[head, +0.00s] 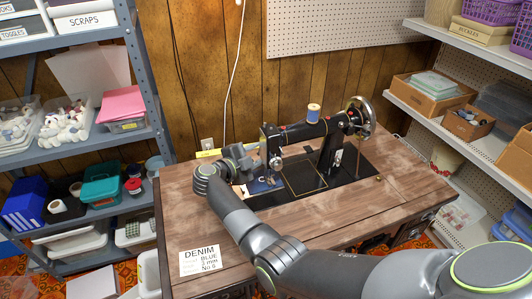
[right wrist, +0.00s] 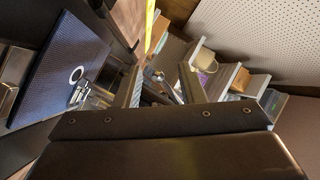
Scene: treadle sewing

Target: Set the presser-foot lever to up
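The black sewing machine (head: 308,131) stands on the wooden table (head: 180,205), its needle end on the left. A blue denim piece (head: 262,185) lies under the needle end; it also shows in the right wrist view (right wrist: 66,62), with a white ring mark. My right gripper (head: 246,160) is just left of the machine's needle end. In the right wrist view its two fingers (right wrist: 163,86) stand apart, with nothing clearly held between them. Metal parts (right wrist: 88,92) show left of the fingers. I cannot make out the presser-foot lever in either view. My left gripper is out of view.
A thread spool (head: 313,113) stands on top of the machine, with the handwheel (head: 361,117) at its right end. A DENIM card (head: 199,260) lies at the table's front left. Loaded shelves flank the table at left (head: 75,140) and right (head: 455,130).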

